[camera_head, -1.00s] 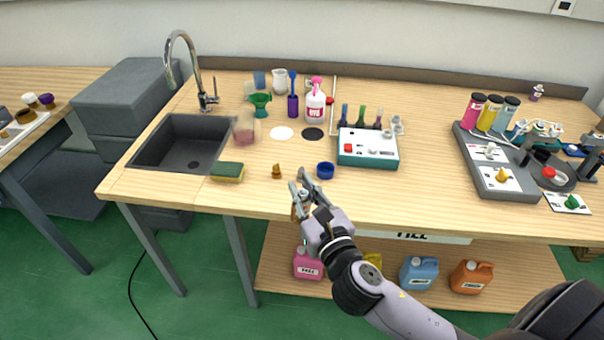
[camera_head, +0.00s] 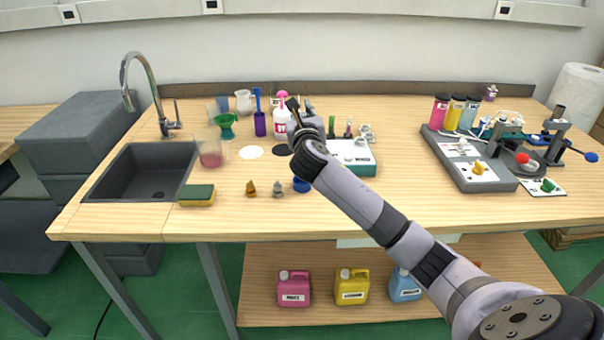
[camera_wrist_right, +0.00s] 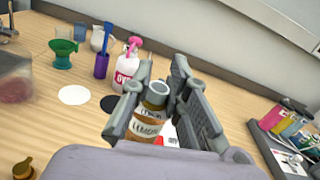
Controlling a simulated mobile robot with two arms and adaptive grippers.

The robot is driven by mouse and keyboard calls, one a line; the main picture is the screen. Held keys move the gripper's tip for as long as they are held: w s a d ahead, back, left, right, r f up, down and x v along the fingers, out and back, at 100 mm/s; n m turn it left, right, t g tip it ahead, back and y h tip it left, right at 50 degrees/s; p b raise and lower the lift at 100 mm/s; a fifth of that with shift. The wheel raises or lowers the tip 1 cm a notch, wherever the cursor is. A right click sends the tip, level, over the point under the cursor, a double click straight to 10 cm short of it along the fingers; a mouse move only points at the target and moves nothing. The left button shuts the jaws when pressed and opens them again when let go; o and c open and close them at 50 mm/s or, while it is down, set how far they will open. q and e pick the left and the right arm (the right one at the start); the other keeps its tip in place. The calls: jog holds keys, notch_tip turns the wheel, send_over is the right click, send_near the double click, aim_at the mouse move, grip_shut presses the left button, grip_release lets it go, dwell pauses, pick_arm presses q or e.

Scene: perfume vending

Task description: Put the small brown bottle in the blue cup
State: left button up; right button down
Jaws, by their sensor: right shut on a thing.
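My right gripper (camera_head: 293,106) is raised over the back half of the bench. In the right wrist view it is shut on a small brown bottle (camera_wrist_right: 148,120) with a "LEMON" label and a pale open neck. The bottle stands tilted between the fingers; the head view hardly shows it. A translucent blue cup (camera_head: 222,104) stands at the back, left of my gripper; it also shows in the wrist view (camera_wrist_right: 63,33). A small dark blue cap-like container (camera_head: 302,185) sits near the front. My left gripper is not in view.
A white spray bottle (camera_head: 281,122), a blue-purple tool (camera_head: 259,122) and a green funnel (camera_head: 225,128) stand near the blue cup. A glass beaker (camera_head: 210,150) is beside the sink (camera_head: 150,172). Brown (camera_head: 251,188) and grey (camera_head: 278,189) stoppers stand in front.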

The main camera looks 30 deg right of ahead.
notch_tip(320, 180, down, 16)
jog(key=b, duration=0.2)
jog(key=shift+b, duration=0.3)
jog(key=c, duration=1.6)
grip_release()
jog(key=shift+o, duration=0.3)
jog(key=shift+s, duration=0.1)
jog(key=v, duration=1.2)
